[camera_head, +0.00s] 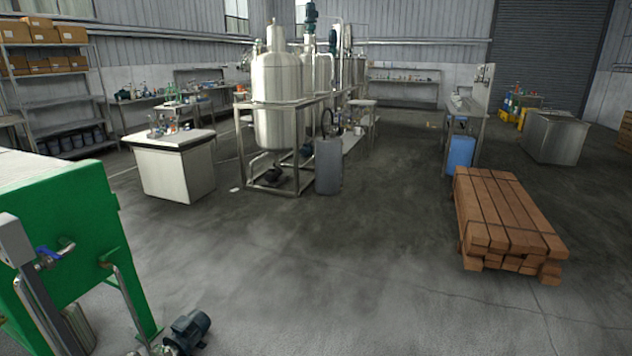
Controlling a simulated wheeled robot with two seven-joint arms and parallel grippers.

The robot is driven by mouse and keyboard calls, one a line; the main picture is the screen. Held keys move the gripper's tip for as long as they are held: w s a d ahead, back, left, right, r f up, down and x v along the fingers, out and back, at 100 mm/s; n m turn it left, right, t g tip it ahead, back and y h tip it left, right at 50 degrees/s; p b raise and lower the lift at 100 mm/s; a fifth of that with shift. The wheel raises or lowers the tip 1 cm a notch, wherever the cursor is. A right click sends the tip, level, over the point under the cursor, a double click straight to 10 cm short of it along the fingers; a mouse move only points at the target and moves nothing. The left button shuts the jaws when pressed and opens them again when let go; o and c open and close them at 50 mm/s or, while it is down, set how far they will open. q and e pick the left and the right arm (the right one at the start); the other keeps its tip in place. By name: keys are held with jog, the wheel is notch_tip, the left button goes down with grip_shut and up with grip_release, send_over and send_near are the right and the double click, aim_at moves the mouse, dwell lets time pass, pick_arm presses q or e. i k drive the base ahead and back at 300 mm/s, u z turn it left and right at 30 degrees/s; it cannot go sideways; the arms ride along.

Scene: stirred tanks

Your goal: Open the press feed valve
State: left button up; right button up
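A small valve with a blue handle (47,253) shows at the far left, on a short metal pipe in front of a green machine (75,228). I cannot tell from this view whether it is the press feed valve, or whether it is open or shut. A bent metal pipe (128,292) runs down the green machine's front to a dark motor pump (187,330) on the floor. Neither of my grippers is in view.
A pallet of brown planks (505,215) lies at right. A steel tank in a frame (277,85), a white-topped cabinet (178,165) and a grey drum (328,166) stand in the middle distance. The concrete floor (320,275) between the green machine and planks is clear.

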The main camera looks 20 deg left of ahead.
aim_at(51, 253)
jog(key=u, duration=0.95)
jog(key=i, duration=1.25)
jog(key=u, duration=0.55)
